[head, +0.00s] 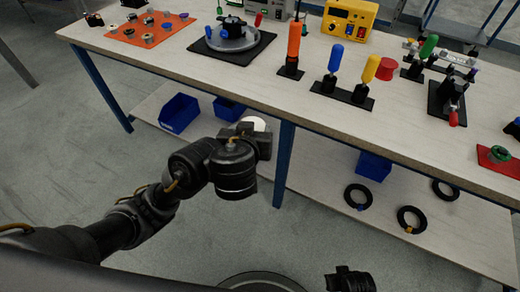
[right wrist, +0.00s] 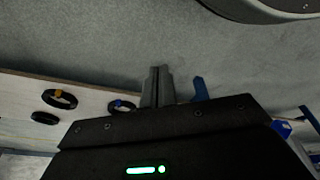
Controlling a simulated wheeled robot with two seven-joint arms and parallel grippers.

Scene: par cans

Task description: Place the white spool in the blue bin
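A white rounded thing, which looks like the white spool (head: 257,122), shows at the far end of my left gripper (head: 252,129). The gripper seems to be around it, in front of the table edge; the fingers and most of the spool are hidden by the wrist. Blue bins stand on the lower shelf: one at the left (head: 179,113), one partly hidden behind my left wrist (head: 229,107), and one under the table's right part (head: 374,166). My right gripper is low at the bottom of the head view; in the right wrist view its fingers (right wrist: 157,86) are together and empty.
The workbench (head: 150,62) carries an orange mat (head: 137,31), a turntable (head: 233,37), colored-handled tools (head: 332,70) and a yellow box (head: 349,19). A blue table leg (head: 284,165) stands right of my left gripper. Black rings (head: 357,196) lie on the lower shelf (head: 330,200).

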